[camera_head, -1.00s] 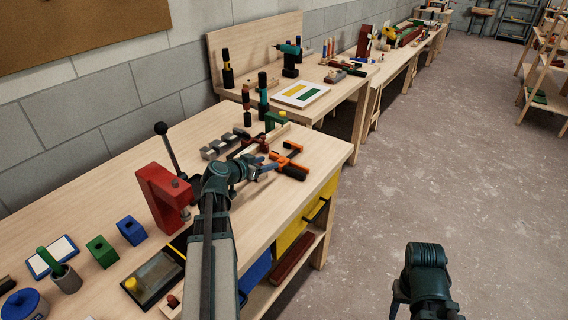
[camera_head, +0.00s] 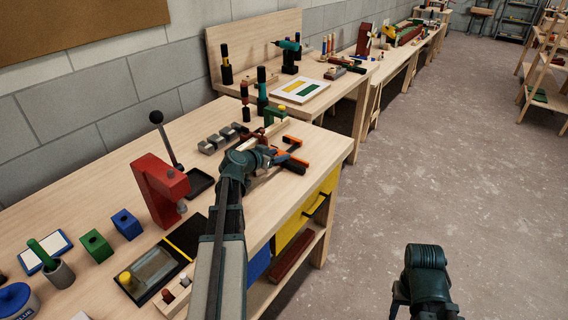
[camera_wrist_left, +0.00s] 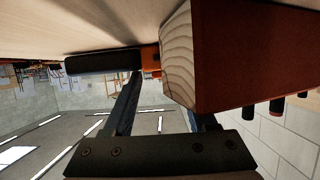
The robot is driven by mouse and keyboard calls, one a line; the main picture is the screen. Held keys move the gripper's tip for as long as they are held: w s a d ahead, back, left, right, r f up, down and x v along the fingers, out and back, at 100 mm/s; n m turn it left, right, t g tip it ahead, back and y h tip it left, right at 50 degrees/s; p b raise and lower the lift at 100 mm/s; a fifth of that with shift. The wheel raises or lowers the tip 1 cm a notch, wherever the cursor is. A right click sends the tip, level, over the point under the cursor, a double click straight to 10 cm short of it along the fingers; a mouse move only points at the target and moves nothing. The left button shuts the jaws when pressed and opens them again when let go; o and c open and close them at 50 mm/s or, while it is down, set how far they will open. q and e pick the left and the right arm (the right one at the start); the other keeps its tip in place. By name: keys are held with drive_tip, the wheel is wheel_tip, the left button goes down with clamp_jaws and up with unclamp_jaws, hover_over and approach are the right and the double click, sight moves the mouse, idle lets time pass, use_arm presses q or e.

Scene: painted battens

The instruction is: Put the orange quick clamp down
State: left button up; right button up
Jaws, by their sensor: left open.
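The orange quick clamp (camera_head: 296,158), with black parts, lies on the near workbench close to its right edge. My left gripper (camera_head: 273,156) is just left of the clamp, low over the bench. In the left wrist view its two fingers (camera_wrist_left: 160,95) are apart. An orange and black piece (camera_wrist_left: 105,61), seemingly the clamp, shows beyond the fingertips there, with no clear grip on it. A batten with a bare wood end and an orange-red side (camera_wrist_left: 225,60) fills the right of that view. My right gripper (camera_head: 400,297) is low at the right, away from the bench; its fingers are unclear.
A green clamp (camera_head: 275,115) and several grey blocks (camera_head: 222,139) sit behind my left gripper. A red press (camera_head: 160,188) with a lever stands to the left. The bench (camera_head: 125,172) has bare wood around the press. Open floor (camera_head: 430,170) lies right.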

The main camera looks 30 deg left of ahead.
use_arm(q)
drive_tip(key=shift+s, duration=0.1)
drive_tip(key=shift+c, duration=0.3)
clamp_jaws()
drive_tip(key=shift+r, duration=0.1)
use_arm(e)
drive_tip(key=shift+r, duration=0.1)
